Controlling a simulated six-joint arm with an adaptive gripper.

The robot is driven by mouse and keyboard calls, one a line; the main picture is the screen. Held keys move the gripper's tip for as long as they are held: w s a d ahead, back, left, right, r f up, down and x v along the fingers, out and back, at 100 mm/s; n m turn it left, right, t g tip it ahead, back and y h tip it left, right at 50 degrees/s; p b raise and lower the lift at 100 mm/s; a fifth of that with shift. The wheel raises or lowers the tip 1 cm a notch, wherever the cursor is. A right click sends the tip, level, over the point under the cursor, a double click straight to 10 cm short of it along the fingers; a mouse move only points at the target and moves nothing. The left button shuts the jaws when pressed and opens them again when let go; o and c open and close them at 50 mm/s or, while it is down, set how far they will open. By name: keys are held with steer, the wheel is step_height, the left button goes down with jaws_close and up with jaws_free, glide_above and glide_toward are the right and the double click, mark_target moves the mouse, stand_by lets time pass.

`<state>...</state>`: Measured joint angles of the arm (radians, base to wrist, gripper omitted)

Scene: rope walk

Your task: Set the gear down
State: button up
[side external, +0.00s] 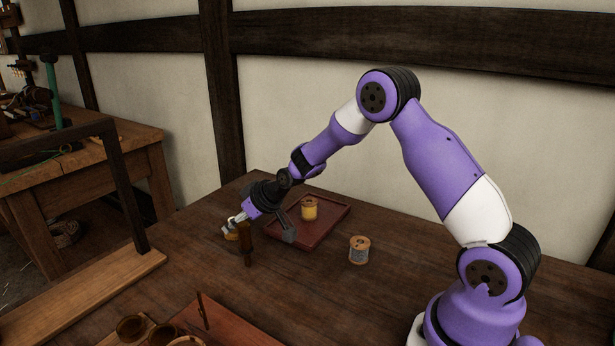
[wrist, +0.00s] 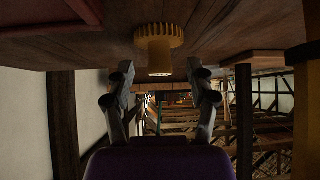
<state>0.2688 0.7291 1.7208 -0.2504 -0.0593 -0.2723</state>
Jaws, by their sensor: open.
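The yellow gear (wrist: 159,38) shows in the wrist view, which is upside down. Its toothed disc is against the wooden tabletop, and its round hub points up. In the side view only a small yellow part of the gear (side external: 231,236) shows; my gripper and a brown post hide the rest. My gripper (side external: 235,224) is open, low over the table at the gear. In the wrist view its two fingers (wrist: 160,74) stand apart, one to each side of the hub, with clear space between them and nothing held.
A dark brown post (side external: 246,246) stands close beside my gripper. Behind is a red tray (side external: 336,217) with a yellow spool (side external: 310,209). A grey-wound spool (side external: 359,250) stands right of it. Wooden cups (side external: 131,328) sit at the front left. The tabletop between is clear.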

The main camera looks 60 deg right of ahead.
steer(key=shift+w+f, duration=0.5)
steer(key=shift+f, duration=0.05)
jaws_close()
steer(key=shift+r, duration=0.1)
